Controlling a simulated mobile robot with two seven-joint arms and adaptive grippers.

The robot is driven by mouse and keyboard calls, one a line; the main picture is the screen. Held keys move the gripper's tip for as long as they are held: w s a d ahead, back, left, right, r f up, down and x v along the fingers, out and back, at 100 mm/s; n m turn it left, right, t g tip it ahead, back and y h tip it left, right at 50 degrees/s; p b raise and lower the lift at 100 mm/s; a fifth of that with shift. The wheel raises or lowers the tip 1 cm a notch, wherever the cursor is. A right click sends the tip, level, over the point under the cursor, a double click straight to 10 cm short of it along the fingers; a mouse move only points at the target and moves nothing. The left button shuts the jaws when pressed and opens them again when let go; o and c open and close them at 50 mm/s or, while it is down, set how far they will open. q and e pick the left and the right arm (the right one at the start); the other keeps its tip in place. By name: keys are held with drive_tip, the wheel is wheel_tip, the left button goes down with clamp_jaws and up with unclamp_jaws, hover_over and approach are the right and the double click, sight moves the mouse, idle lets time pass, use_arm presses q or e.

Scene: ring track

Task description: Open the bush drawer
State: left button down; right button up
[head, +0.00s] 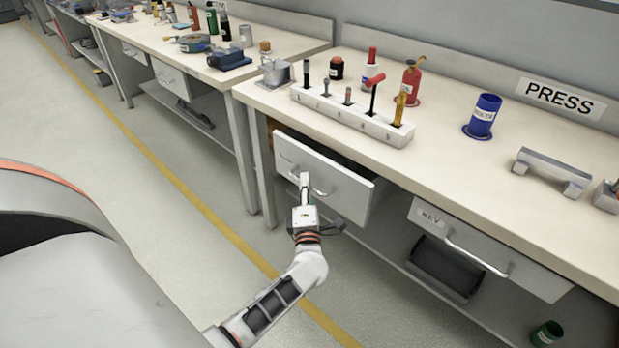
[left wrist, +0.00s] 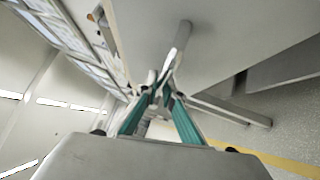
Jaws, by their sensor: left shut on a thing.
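A white drawer (head: 345,188) under the bench labelled PRESS stands partly out, with a dark gap behind its front. No readable label shows on it, so I cannot tell by name that it is the bush drawer. My left gripper (head: 304,184) is at its curved metal handle (head: 320,192) and is shut on it. In the left wrist view the fingertips (left wrist: 163,84) meet around the handle (left wrist: 177,52), close to the drawer front (left wrist: 235,35). The drawer's inside is mostly hidden from above by the bench top. My right gripper is not in view.
A second drawer (head: 480,258) with a KEY label is shut to the right. A white rack (head: 350,118) of tools and a blue canister (head: 484,116) stand on the bench top (head: 450,160). A green can (head: 546,333) is below. Floor in front is clear.

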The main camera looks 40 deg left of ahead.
use_arm(q)
drive_tip(key=s+a+p, duration=0.1)
drive_tip(key=s+p, duration=0.4)
drive_tip(key=s, duration=1.6)
drive_tip(key=shift+a+p, duration=0.25)
drive_tip(key=shift+p, duration=0.05)
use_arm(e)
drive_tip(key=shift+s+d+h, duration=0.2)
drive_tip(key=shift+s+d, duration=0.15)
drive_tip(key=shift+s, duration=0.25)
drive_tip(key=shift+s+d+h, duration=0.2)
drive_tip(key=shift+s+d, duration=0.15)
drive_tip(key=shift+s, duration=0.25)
use_arm(q)
drive_tip(key=c, duration=2.2)
unclamp_jaws()
drive_tip(key=shift+o, duration=0.2)
drive_tip(key=shift+s, duration=0.1)
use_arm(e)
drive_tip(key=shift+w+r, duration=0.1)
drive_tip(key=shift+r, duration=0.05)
use_arm(q)
drive_tip(key=v, duration=1.2)
